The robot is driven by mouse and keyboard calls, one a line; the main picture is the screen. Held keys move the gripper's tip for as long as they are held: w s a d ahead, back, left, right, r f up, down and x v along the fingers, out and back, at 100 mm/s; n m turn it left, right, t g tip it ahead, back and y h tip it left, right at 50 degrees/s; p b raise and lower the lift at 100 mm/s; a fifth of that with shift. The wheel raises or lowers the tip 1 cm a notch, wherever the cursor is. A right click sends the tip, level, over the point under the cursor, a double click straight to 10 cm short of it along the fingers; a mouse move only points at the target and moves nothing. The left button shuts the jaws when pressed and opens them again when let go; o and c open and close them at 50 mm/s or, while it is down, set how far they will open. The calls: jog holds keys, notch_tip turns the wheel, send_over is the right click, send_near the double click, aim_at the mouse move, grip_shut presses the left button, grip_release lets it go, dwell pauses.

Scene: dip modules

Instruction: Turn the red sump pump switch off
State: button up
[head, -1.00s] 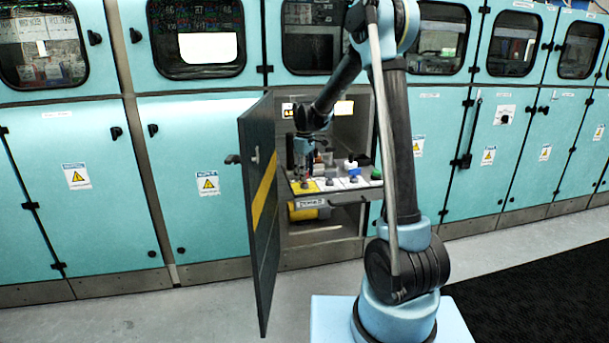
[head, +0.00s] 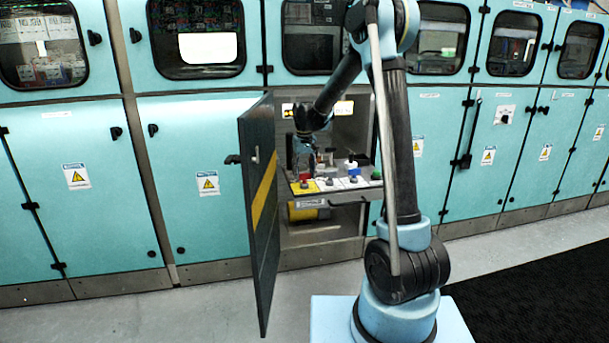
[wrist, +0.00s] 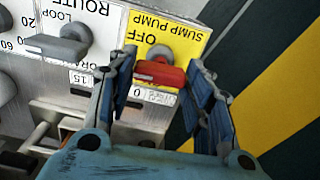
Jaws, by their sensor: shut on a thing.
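The red sump pump switch (wrist: 160,75) sits on a yellow plate marked SUMP PUMP and OFF (wrist: 165,40), which reads upside down in the wrist view. Its handle lies crosswise there. My gripper (wrist: 162,60) has one finger at each end of the handle and is shut on it. In the head view my gripper (head: 304,172) points down at the yellow plate (head: 304,187) at the left end of the control panel. The switch is small there and hard to make out.
A grey switch (wrist: 62,43) marked ROUTE stands beside the red one. The panel also bears blue (head: 353,170) and green (head: 376,175) controls. The dark cabinet door (head: 262,215) stands open left of my gripper, with its striped inner face close by.

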jog(key=shift+m, duration=0.4)
jog(key=o, duration=1)
jog(key=shift+o, duration=0.2)
notch_tip(320, 180, up, 12)
jog(key=shift+w, duration=0.1)
